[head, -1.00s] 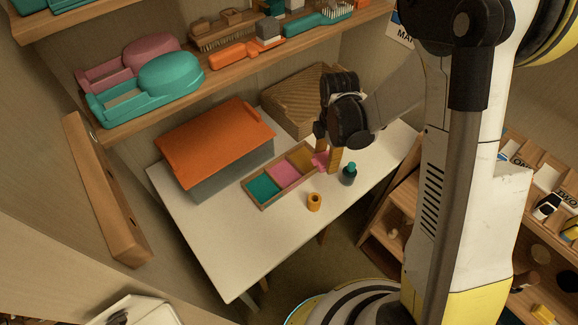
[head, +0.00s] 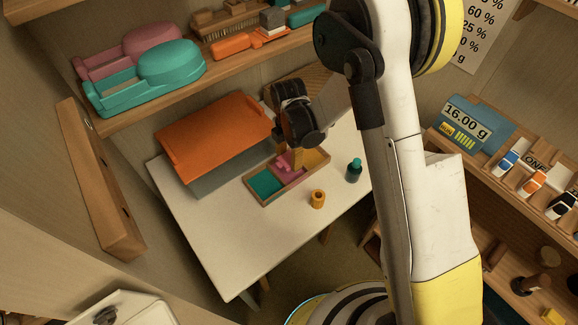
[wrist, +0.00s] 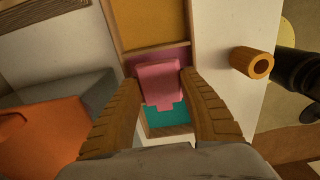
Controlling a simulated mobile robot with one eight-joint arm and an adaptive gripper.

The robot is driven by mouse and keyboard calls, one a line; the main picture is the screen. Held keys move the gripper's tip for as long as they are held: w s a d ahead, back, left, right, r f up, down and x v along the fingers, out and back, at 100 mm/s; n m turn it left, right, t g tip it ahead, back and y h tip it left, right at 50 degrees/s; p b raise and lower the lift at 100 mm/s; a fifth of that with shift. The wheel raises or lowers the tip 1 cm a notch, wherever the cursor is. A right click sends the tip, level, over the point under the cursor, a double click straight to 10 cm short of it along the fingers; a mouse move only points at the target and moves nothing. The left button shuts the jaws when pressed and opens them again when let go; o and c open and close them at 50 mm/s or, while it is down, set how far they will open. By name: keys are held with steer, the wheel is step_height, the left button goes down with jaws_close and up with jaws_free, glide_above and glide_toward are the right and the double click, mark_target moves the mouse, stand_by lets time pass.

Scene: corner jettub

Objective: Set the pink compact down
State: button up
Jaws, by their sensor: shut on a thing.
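The pink compact (wrist: 160,82) is held between the two fingers of my gripper (wrist: 160,90) in the wrist view. In the head view my gripper (head: 293,158) is over the middle of the sorting tray (head: 264,205), with the compact (head: 284,161) partly hidden by a finger. The tray has a teal, a pink and a yellow compartment. The compact is over the pink compartment (head: 291,177) and, in the wrist view, overlaps the edge of the teal compartment (wrist: 166,117). I cannot tell whether it touches the tray floor.
A grey box with an orange lid (head: 215,135) stands left of the tray. The front of the white table (head: 225,240) is clear. A shelf hangs above the back.

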mark_target(289, 160)
steer(key=shift+f+b, duration=0.75)
steer(key=shift+f, duration=1.1)
steer(key=shift+f, duration=0.15)
steer(key=o, duration=0.9)
steer(key=shift+f, duration=0.1)
steer(key=shift+o, duration=0.4)
